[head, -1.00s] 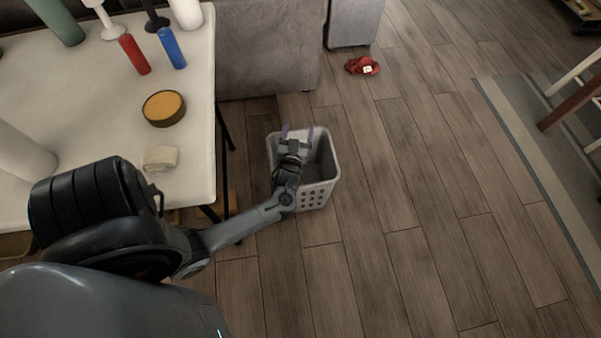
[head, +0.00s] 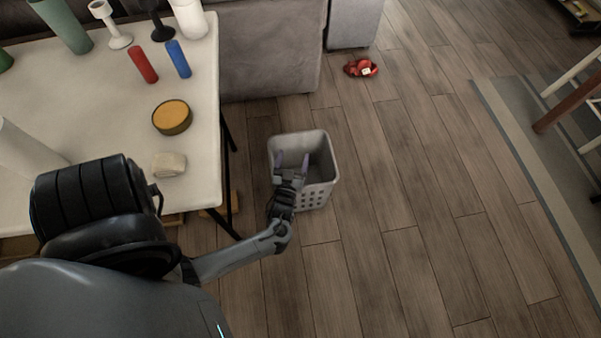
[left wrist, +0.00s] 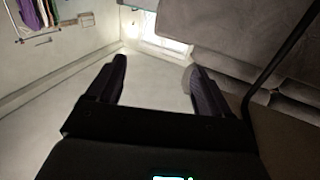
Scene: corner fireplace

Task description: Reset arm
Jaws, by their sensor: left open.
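My left gripper (head: 292,160) is open, with its two purple fingers apart and nothing seen between them. In the head view it shows in front of and over the near left part of a grey basket (head: 320,165) on the floor. In the left wrist view the two dark fingers (left wrist: 155,85) are spread, with an empty gap between them. My left arm reaches in from the lower left, past the table's edge. My right gripper is not in view.
A white table (head: 115,100) at the left holds a round yellow-topped tin (head: 172,117), a pale block (head: 168,164), red (head: 143,65) and blue (head: 178,59) cylinders. A grey sofa (head: 265,50) stands behind. A red item (head: 360,68) lies on the floor. Open wooden floor spreads right.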

